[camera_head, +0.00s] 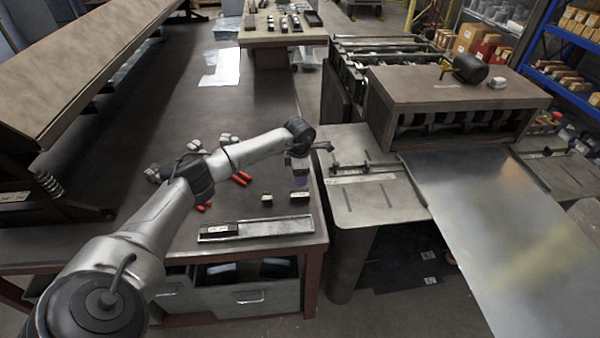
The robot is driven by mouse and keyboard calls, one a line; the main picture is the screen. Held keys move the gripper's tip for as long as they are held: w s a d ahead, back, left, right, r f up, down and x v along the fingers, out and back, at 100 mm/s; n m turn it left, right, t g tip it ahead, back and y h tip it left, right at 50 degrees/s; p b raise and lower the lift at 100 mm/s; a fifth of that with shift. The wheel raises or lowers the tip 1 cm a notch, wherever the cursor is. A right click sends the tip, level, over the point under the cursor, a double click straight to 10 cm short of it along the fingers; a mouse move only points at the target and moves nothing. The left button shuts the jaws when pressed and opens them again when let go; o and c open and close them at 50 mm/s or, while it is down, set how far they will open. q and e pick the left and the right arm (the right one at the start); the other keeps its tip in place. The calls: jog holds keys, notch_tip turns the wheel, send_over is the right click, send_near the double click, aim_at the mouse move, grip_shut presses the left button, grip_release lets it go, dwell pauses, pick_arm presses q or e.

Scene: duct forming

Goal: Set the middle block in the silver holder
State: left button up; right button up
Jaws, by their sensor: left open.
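The silver holder (270,227) is a long shallow tray near the front edge of the dark table. A dark block with a pale label (218,231) lies in its left end; the rest looks empty. Behind the holder, a small block (267,198) and a larger dark block with a pale top (299,197) stand on the table. Which one is the middle block I cannot tell for sure. My left gripper (301,183) points down, open, just above or behind the right-hand block; its fingertips are small and blurred. My right gripper is out of view.
Red-handled tools (241,178) lie left of the blocks, partly behind my left arm. A drawer unit (232,295) sits under the table. A machine with a metal sheet (490,230) stands to the right. The table's far part is mostly clear.

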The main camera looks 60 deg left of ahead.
aim_at(300, 193)
pick_arm(q)
notch_tip(300, 193, down, 9)
jog(key=b, duration=0.6)
jog(key=shift+w, duration=0.1)
jog(key=shift+c, duration=0.2)
jog(key=c, duration=0.6)
grip_shut()
jog(key=shift+r, duration=0.15)
